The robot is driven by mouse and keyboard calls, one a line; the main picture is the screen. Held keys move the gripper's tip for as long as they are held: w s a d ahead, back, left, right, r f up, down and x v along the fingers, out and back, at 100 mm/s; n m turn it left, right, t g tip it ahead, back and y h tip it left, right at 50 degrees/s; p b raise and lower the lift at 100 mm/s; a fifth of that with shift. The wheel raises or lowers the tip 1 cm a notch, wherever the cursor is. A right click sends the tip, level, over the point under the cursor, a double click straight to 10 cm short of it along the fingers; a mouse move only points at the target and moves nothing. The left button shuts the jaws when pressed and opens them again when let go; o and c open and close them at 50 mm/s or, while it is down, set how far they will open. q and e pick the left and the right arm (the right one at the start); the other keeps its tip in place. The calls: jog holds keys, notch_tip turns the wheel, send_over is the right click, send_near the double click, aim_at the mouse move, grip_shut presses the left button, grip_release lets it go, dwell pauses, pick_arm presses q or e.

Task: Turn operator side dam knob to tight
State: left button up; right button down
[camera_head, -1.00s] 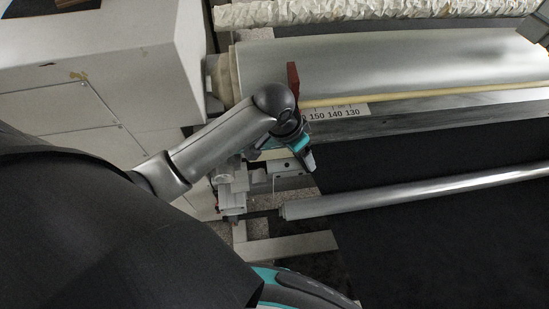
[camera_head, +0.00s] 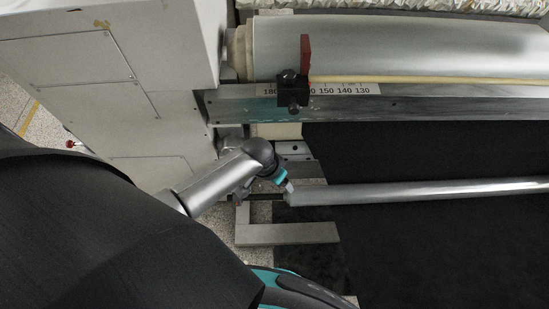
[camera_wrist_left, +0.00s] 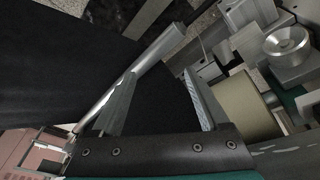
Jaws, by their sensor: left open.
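The side dam is a red upright plate (camera_head: 305,55) beside the large grey roller. A black block with a knob (camera_head: 292,90) sits at its foot, on the rail with the number scale. My left gripper (camera_head: 286,187) is in front of and below the knob, apart from it, near the left end of the thin metal bar. In the left wrist view its two fingers (camera_wrist_left: 158,100) are spread with nothing between them; dark sheet and the bar lie beyond. The knob's setting cannot be read. My right gripper is not in view.
The large grey roller (camera_head: 400,48) lies along the back. A white machine housing (camera_head: 110,70) stands at left. The thin metal bar (camera_head: 420,190) crosses the dark sheet (camera_head: 440,250). A round metal knob (camera_wrist_left: 287,44) shows at upper right in the left wrist view.

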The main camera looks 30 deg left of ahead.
pick_arm(q)
jog(key=shift+s+a+f, duration=0.1)
jog(key=shift+s+f, duration=0.8)
jog(key=shift+f, duration=0.1)
jog(key=s+a+f+g+y+b, duration=0.1)
jog(key=s+a+f+b, duration=0.15)
jog(key=s+f, duration=0.55)
jog(key=s+a+f+b, duration=0.1)
jog(key=s+f+b, duration=0.2)
jog(key=s+f, duration=0.45)
jog(key=s+f+b, duration=0.2)
jog(key=s+f, duration=0.6)
jog(key=s, duration=0.5)
jog(key=shift+s+d+f+g+y, duration=0.25)
jog(key=shift+s+f+g+y, duration=0.05)
jog(key=shift+s+f+g, duration=0.1)
